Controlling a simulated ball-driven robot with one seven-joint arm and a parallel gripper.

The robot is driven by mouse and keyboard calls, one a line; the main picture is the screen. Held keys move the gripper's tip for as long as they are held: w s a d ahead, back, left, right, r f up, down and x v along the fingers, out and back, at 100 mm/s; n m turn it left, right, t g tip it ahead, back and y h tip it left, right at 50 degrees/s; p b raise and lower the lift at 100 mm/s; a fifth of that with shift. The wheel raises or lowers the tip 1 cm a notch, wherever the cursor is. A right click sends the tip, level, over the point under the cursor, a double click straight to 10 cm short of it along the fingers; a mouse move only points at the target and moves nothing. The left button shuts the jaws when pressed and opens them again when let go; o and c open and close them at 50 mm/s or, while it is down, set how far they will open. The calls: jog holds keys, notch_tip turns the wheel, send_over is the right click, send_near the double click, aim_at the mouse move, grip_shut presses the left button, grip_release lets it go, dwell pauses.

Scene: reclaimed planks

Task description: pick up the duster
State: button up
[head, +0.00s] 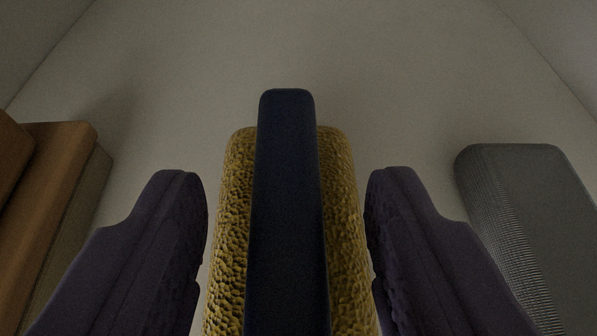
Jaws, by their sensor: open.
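The duster, as I take it, is the block with a dark navy bar (286,200) on top of a yellow, rough-textured body (236,220). It lies lengthwise in the middle of the head view, and its near end is cut off by the bottom edge. My gripper (286,245) is open, with one dark purple finger on each side of the duster. A narrow gap shows between each finger and the yellow sides near the fingertips. The duster's far end reaches beyond the fingertips.
A brown and tan block-like object (60,170) stands at the left, beyond my left finger. A grey block with a ribbed side (530,200) lies at the right, close to my right finger. The pale surface (300,50) ahead is clear, with edges at both upper corners.

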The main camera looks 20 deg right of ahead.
jog(key=x, duration=0.2)
jog(key=shift+w+d+f, duration=0.1)
jog(key=shift+w+f, duration=0.05)
jog(key=shift+w, duration=0.15)
jog(key=shift+s, duration=0.25)
jog(key=shift+c, duration=0.4)
jog(key=shift+w, duration=0.15)
grip_shut()
